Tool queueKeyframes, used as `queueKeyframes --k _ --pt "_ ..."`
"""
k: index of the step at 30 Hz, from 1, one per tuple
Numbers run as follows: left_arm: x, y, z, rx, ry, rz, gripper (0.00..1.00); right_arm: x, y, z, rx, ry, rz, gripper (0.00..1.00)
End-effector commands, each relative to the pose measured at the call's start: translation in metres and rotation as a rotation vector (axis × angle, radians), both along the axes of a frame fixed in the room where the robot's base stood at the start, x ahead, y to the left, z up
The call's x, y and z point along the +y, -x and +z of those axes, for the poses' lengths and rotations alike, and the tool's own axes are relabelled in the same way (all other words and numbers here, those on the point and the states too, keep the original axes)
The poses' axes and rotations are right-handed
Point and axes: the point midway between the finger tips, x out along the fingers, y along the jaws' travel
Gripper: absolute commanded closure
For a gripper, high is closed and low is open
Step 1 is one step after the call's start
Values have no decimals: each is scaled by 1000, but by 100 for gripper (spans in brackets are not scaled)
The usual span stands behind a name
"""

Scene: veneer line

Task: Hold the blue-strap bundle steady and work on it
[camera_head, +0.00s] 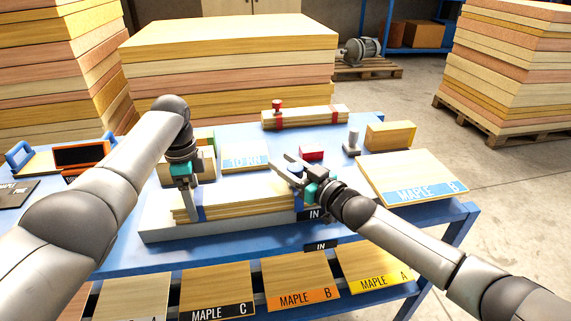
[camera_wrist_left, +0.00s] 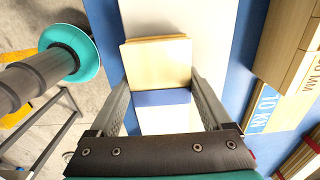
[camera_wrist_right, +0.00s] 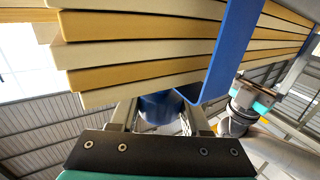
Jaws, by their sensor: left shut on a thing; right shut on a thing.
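The blue-strap bundle (camera_head: 250,202) is a stack of thin wood slats lying lengthwise in a grey tray (camera_head: 240,228) at the table's front. A blue strap wraps it near each end. My left gripper (camera_head: 187,200) points down at its left end, shut across the bundle beside the left strap (camera_wrist_left: 160,97); one finger is on each side in the left wrist view. My right gripper (camera_head: 289,165) is at the right strap, shut on a blue knob (camera_head: 295,169). The knob (camera_wrist_right: 160,107) sits between the fingers in the right wrist view, partly hidden, next to slats and strap (camera_wrist_right: 232,50).
A red-strap bundle (camera_head: 320,117) with a red knob lies at the back. A red block (camera_head: 311,153), a wood block (camera_head: 391,135) and a MAPLE B board (camera_head: 412,177) stand right of centre. A 10 kN block (camera_head: 246,158) sits behind the bundle. Labelled boards (camera_head: 302,283) fill the lower shelf.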

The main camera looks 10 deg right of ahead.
Motion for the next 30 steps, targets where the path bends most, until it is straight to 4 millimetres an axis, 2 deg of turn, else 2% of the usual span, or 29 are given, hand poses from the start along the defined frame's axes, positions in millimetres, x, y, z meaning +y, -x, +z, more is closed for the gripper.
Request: queueKeyframes --k 3,11,30 --pt "0 1 -3 4 0 -1 100 1 1 0 0 -1 2 100" --pt "0 1 -3 4 0 0 100 4 0 1 -5 -1 25 100" --pt "-2 1 -3 4 1 -3 100 11 6 1 -5 -3 264 100"
